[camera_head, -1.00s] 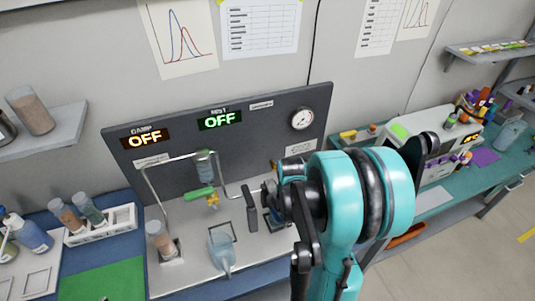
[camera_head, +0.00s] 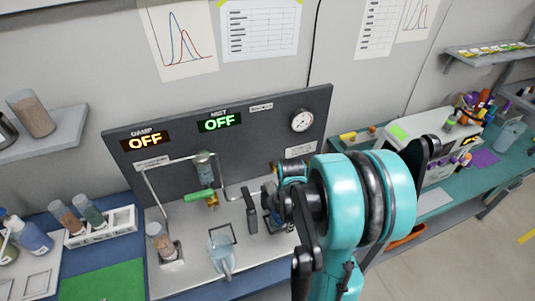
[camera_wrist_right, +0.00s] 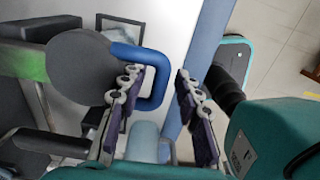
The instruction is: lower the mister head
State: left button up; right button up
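A grey-blue cylinder (camera_head: 204,166) with a green handle (camera_head: 198,195) below it hangs at the dark panel, under the green MIST sign, which reads OFF. I cannot tell whether it is the mister head. In the right wrist view a dark grey round part (camera_wrist_right: 82,66) carries a blue loop handle (camera_wrist_right: 157,78). My right gripper (camera_wrist_right: 160,105) is open, and the loop reaches between its fingers, closer to the left one. In the head view, my right arm hides this spot and the fingertips. My left gripper is not in view.
A dark upright lever (camera_head: 252,212) and a clear light-blue jug (camera_head: 221,256) stand on the pale bench plate. A jar of brown grains (camera_head: 160,242) stands at its left. A white tube rack (camera_head: 100,229) and a green mat (camera_head: 103,281) are farther left.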

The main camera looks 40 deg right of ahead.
jog(key=shift+r+p, duration=2.3)
jog(key=shift+r, duration=0.85)
jog(key=shift+f, duration=0.1)
jog(key=shift+w+a, duration=0.1)
jog(key=shift+a, duration=0.05)
jog(key=w+a+r+m+t+b, duration=0.1)
jog(key=a+m+t+b, duration=0.6)
jog(key=a+m+b, duration=0.5)
jog(key=a+m, duration=0.2)
jog(key=a, duration=0.4)
jog(key=shift+w+a+r, duration=0.15)
jog(key=shift+a+r, duration=0.15)
jog(key=shift+a, duration=0.1)
